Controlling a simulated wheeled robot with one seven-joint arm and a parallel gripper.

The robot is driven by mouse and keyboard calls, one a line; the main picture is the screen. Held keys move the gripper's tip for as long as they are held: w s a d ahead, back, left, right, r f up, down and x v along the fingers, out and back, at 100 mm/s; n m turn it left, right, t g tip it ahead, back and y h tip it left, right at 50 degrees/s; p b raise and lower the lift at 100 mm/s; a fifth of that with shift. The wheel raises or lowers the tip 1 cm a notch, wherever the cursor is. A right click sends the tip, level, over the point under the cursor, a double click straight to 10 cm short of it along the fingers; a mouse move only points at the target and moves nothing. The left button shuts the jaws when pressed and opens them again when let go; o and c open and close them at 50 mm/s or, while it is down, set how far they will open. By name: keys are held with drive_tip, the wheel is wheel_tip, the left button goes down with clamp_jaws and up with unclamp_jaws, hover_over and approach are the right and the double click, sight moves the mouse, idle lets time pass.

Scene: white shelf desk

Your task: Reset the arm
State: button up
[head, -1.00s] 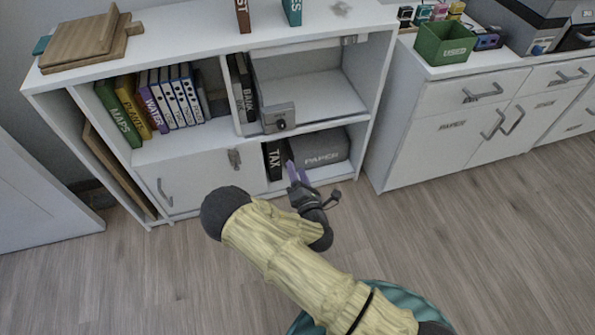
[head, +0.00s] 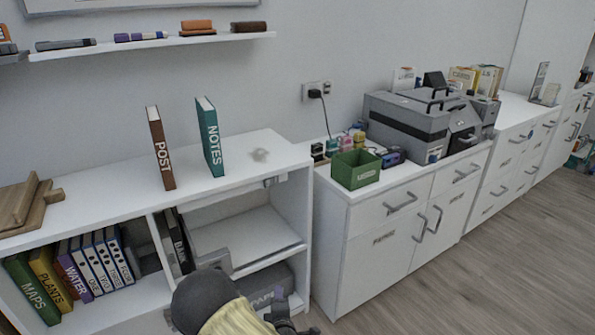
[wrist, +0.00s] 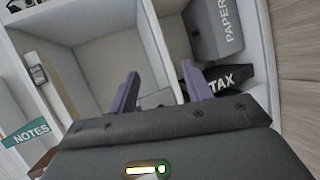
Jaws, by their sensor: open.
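My gripper (wrist: 160,95) is open and empty in the wrist view, its two purple fingers spread apart in front of the shelf's lower compartments. In the head view my arm is at the bottom edge, and the gripper is mostly cut off or hidden there. The white shelf (head: 95,225) stands in front of me. In the wrist view, a black TAX binder (wrist: 232,80) and a grey PAPER box (wrist: 212,28) lie beyond the right finger.
A brown POST book (head: 160,148) and a teal NOTES book (head: 209,137) stand on the shelf top. Wooden boards (head: 28,205) lie at its left. A green box (head: 356,169) and a printer (head: 408,125) stand on the right cabinet (head: 385,235). Floor is free at lower right.

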drive_tip(key=s+d+r+m+g+h, duration=0.25)
drive_tip(key=d+r+m+g, duration=0.35)
drive_tip(key=d+m, duration=0.5)
drive_tip(key=s+d+r+m+g, duration=0.35)
drive_tip(key=s+d+r, duration=0.2)
drive_tip(key=s, duration=0.35)
drive_tip(key=s+d+r+m+g, duration=0.2)
drive_tip(key=s+d+r+m, duration=0.3)
drive_tip(key=s, duration=0.4)
drive_tip(key=w+p+v, duration=0.2)
drive_tip(key=p+v, duration=1)
drive_tip(key=w+d+r+p+v, duration=0.1)
drive_tip(key=w+p+v, duration=0.2)
drive_tip(key=p+v, duration=1)
drive_tip(key=w+d+r+p+v, duration=0.1)
drive_tip(key=w+p+v, duration=0.2)
drive_tip(key=p+v, duration=0.9)
drive_tip(key=shift+a+r+y+p, duration=0.35)
drive_tip(key=shift+r+p, duration=0.05)
drive_tip(key=shift+r, duration=0.15)
